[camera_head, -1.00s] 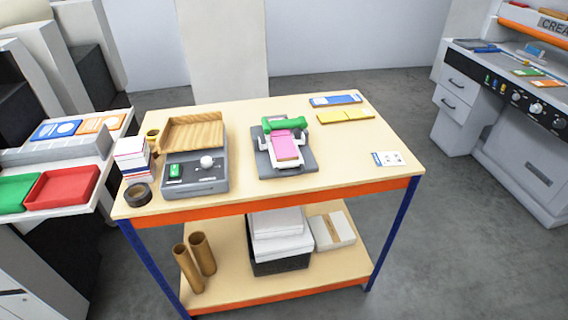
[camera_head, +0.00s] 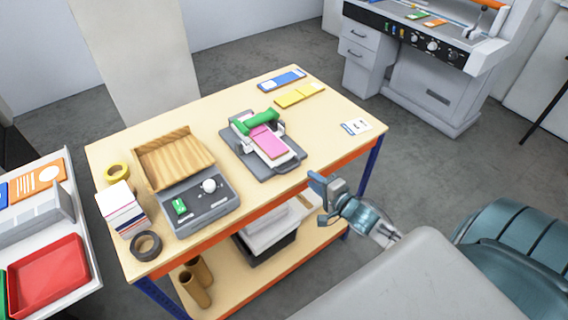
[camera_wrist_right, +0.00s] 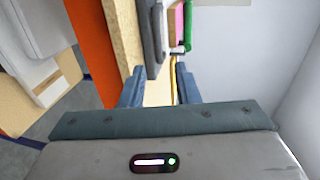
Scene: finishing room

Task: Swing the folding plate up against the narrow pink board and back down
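A small hand device with a dark grey base (camera_head: 262,172) sits on the wooden table. A narrow pink board (camera_head: 268,143) lies on its pale plate, with a green bar (camera_head: 255,122) across its back. A dark looped edge (camera_head: 291,166) shows at its front; I cannot tell for sure which part is the folding plate. My right gripper (camera_head: 320,198) is just off the table's front edge, apart from the device. The right wrist view shows its two fingers (camera_wrist_right: 160,86) spread and empty, with the device beyond, partly seen. My left gripper is not in view.
Tape rolls and stacked cards are farther left. Blue (camera_head: 282,79) and yellow (camera_head: 299,95) cards lie behind.

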